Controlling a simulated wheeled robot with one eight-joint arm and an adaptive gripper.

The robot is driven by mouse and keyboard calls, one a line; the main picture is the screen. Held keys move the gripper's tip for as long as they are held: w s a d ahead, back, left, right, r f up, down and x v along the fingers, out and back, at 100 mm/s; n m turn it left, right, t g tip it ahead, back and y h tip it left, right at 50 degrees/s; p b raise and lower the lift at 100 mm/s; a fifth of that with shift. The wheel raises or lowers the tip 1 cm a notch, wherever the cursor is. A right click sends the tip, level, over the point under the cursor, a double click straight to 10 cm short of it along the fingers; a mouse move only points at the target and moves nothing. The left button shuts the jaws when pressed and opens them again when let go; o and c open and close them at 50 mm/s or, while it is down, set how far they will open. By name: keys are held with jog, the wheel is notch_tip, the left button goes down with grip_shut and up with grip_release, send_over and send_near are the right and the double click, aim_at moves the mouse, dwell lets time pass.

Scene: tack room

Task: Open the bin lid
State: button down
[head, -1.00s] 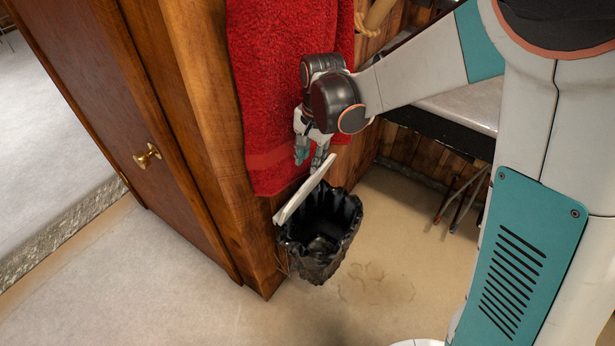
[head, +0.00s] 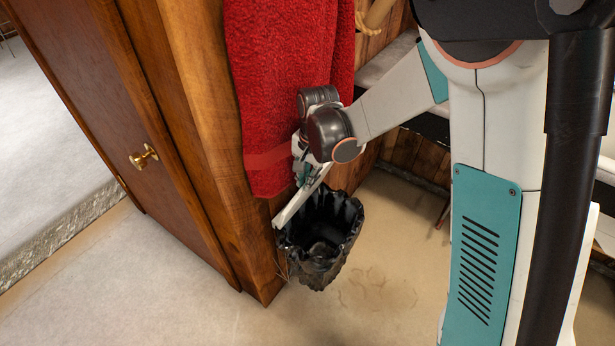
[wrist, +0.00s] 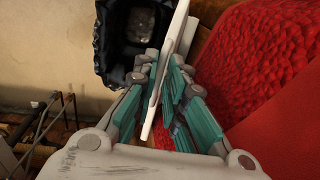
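The bin (head: 322,262) has a crumpled black liner and stands on the floor against the wooden cabinet, its mouth uncovered. Its thin white lid (head: 288,211) stands raised on edge along the bin's cabinet side. In the head view my gripper (head: 304,184) is at the lid's upper end, its fingertips partly hidden by the wrist. In the wrist view the lid (wrist: 178,38) passes between the two fingers of my gripper (wrist: 163,68). The fingers are closed in on both its faces. The open bin (wrist: 137,45) shows beyond the fingertips.
A red towel (head: 285,90) hangs right behind my gripper and also fills the right of the wrist view (wrist: 262,70). The wooden cabinet (head: 140,120) with a brass knob is at left. Floor (head: 150,290) in front is clear.

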jog(key=s+d+f+y+b, duration=0.1)
jog(key=s+d+f+b, duration=0.1)
jog(key=s+d, duration=0.1)
jog(key=shift+s+d+f+t, duration=0.3)
jog(key=shift+d+f+t, duration=0.1)
jog(key=shift+d, duration=0.35)
jog(key=c, duration=1.8)
grip_release()
jog(key=shift+o, duration=0.2)
jog(key=shift+r, duration=0.1)
jog(key=v, duration=1.2)
